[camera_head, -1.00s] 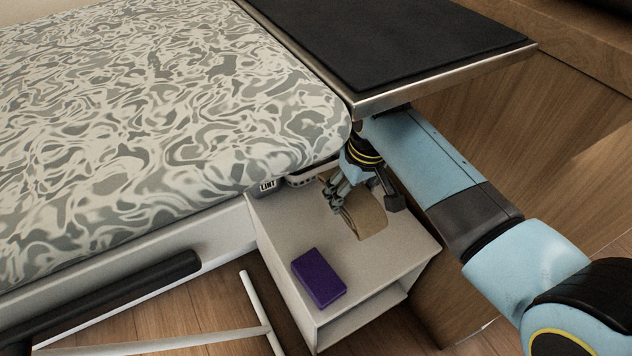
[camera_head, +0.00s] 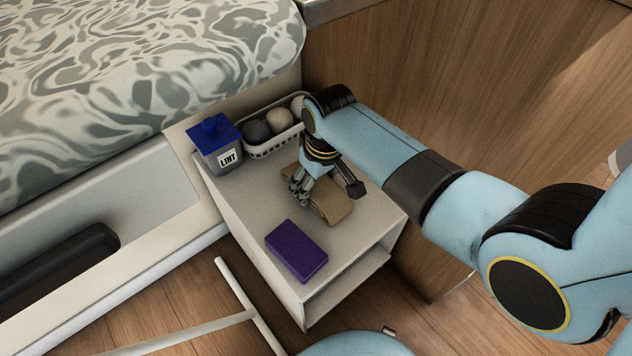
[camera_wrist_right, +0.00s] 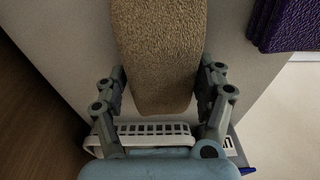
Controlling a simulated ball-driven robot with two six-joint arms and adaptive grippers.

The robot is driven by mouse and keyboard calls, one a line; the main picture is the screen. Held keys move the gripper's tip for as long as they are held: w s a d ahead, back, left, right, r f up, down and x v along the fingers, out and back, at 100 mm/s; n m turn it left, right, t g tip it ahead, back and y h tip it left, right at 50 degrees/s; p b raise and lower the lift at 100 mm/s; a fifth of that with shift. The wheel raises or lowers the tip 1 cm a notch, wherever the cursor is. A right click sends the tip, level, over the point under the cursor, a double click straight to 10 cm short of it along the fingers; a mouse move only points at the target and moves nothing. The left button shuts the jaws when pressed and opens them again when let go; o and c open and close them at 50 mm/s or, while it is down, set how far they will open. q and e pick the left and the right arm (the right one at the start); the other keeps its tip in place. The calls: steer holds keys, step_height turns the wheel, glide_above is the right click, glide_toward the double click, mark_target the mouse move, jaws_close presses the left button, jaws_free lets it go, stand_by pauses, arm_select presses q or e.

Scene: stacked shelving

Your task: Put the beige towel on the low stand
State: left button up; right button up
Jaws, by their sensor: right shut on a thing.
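The beige towel (camera_head: 332,206) is a folded bundle over the top of the white low stand (camera_head: 243,207), toward its right side. My right gripper (camera_head: 327,189) comes down on the towel from above and is shut on it. In the right wrist view, the towel (camera_wrist_right: 160,50) lies between the two fingers of my right gripper (camera_wrist_right: 164,78). The towel looks to be at the stand's top, but I cannot tell whether its underside touches it. Part of the towel is hidden by the gripper. My left gripper is not in view.
A purple block (camera_head: 296,250) lies on the stand in front of the towel. A grey LINT box (camera_head: 212,153) with a blue lid and a white basket (camera_head: 272,148) holding balls stand behind. The patterned bed (camera_head: 120,80) is left; a wooden panel (camera_head: 450,90) is behind right.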

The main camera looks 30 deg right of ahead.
mark_target(322, 184)
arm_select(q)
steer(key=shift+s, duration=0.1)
arm_select(e)
steer(key=shift+f, duration=0.1)
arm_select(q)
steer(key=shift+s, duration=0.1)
arm_select(e)
steer(key=o, duration=1.3)
steer(key=shift+c, duration=0.2)
step_height(322, 184, up, 3)
steer(key=shift+f+p, duration=0.1)
steer(key=shift+p, duration=0.6)
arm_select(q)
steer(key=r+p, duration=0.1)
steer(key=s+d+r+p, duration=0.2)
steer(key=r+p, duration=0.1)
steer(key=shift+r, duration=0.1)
arm_select(e)
step_height(322, 184, up, 9)
steer(key=s, duration=0.1)
steer(key=shift+s+d+r, duration=0.15)
steer(key=shift+s+r, duration=0.05)
steer(key=shift+s, duration=0.15)
